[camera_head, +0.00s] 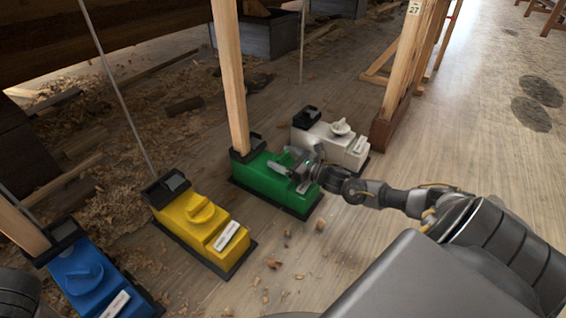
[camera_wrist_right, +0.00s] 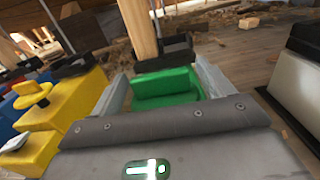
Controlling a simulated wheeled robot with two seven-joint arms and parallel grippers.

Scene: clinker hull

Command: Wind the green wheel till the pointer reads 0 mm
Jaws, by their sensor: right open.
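The green jack box (camera_head: 263,177) stands on the floor at the foot of a slanted wooden post. My right gripper (camera_head: 286,162) reaches over its top from the right, its jaws open. In the right wrist view a green raised part (camera_wrist_right: 166,88) lies between the two spread fingers, with a gap on each side. I cannot tell surely whether it is the wheel's grip or the housing. In the head view my gripper covers the wheel, and no pointer or millimetre scale can be read on the green box. My left gripper is not in view.
A yellow box (camera_head: 200,222) and a blue box (camera_head: 85,275) stand to the left, a white one (camera_head: 335,142) just behind right. Each has a wheel on top. A wooden post (camera_head: 231,80) and thin rods rise nearby. Shavings litter the floor; the right side is clear.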

